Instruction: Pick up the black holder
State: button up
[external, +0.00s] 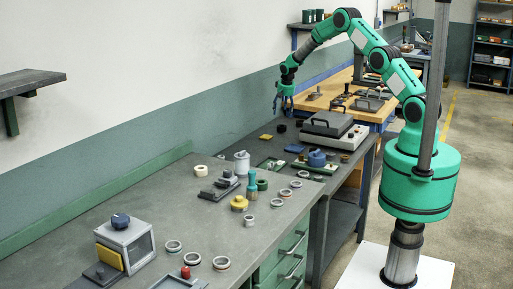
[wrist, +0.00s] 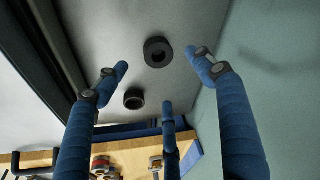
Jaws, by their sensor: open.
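Two small round black pieces lie on the grey table near the wall. One is a thick black ring with a hole (wrist: 158,52), between the far fingertips in the wrist view. The other is a shorter black cup-like piece (wrist: 134,98), a little apart from it. In the external view they show as a dark disc (external: 281,128) and another dark piece (external: 299,122); I cannot tell which is the black holder. My gripper (external: 284,106) points down above them, blue fingers spread. In the wrist view my gripper (wrist: 157,62) is open and empty, touching neither piece.
A grey case with a handle (external: 328,124) stands right of the gripper. A yellow block (external: 266,137) and a blue piece (external: 294,148) lie nearby. The wall (wrist: 235,70) is close on one side. A wooden bench (external: 345,92) with tools stands behind.

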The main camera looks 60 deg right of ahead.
send_over(282, 126)
jog(key=shift+s+a+f, duration=0.15)
jog(key=shift+a+f, duration=0.05)
jog(key=shift+f, duration=1)
jog(key=shift+s+a+f, duration=0.1)
jog(key=shift+a+f, duration=0.1)
jog(key=shift+f, duration=0.95)
jog(key=shift+f, duration=0.1)
jog(key=shift+b+x, duration=0.45)
jog(key=shift+x, duration=2.05)
jog(key=shift+s, duration=0.1)
jog(key=shift+c, duration=0.5)
jog(key=c, duration=1.1)
